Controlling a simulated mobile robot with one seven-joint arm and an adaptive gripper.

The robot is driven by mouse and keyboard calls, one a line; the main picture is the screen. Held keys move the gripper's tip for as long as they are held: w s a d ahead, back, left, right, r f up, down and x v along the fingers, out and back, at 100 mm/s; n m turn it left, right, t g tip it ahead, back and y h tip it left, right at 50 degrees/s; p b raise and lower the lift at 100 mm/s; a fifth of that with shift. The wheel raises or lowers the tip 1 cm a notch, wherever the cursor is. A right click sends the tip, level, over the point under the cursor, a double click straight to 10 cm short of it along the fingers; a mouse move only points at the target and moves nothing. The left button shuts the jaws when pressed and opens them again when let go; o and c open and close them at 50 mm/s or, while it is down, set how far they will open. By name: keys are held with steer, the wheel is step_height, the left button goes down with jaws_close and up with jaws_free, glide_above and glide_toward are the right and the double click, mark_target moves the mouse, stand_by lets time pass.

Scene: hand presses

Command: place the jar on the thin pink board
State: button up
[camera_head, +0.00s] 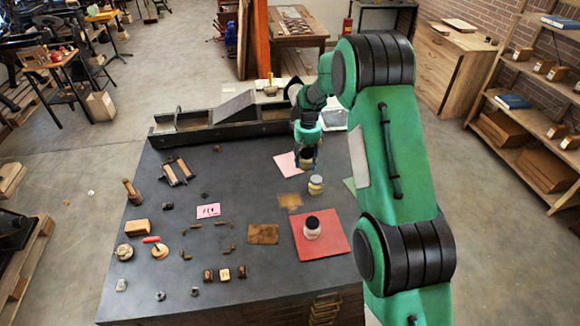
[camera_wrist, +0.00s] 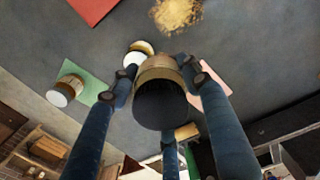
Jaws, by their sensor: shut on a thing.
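My gripper (camera_head: 306,152) is shut on a jar (camera_head: 306,160) with a dark end, at the back right of the dark table. In the wrist view the jar (camera_wrist: 160,95) sits between the fingers, with a brownish band and its dark end towards the camera. The thin pink board (camera_head: 286,164) lies flat on the table, just left of and partly behind the held jar. In the wrist view the pink board (camera_wrist: 212,86) shows to the right, partly hidden by a finger. I cannot tell whether the jar is over its edge.
A pale jar (camera_head: 316,185) stands close in front of my gripper. A dark-lidded white jar (camera_head: 312,229) stands on a red board (camera_head: 338,244). A green board (camera_wrist: 98,82) with another jar (camera_wrist: 67,91) is nearby. A long dark rack (camera_head: 220,128) lines the back edge.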

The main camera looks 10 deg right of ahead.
steer(key=shift+s+a+f+b, duration=0.1)
steer(key=shift+s+a+f, duration=0.45)
steer(key=shift+f, duration=1.05)
steer(key=shift+s+a+f+b, duration=0.1)
steer(key=shift+s+a+f, duration=0.45)
steer(key=shift+f, duration=1)
steer(key=shift+s+a+f+b, duration=0.1)
steer(key=shift+s+a+f, duration=0.45)
steer(key=shift+f, duration=1.05)
steer(key=shift+s, duration=0.1)
steer(key=p, duration=0.2)
glide_above(292, 172)
steer(key=shift+s+f, duration=0.4)
steer(key=shift+f, duration=0.3)
steer(key=shift+w, duration=0.15)
steer(key=shift+w+f, duration=0.1)
steer(key=shift+w, duration=0.1)
steer(key=shift+f, duration=1.7)
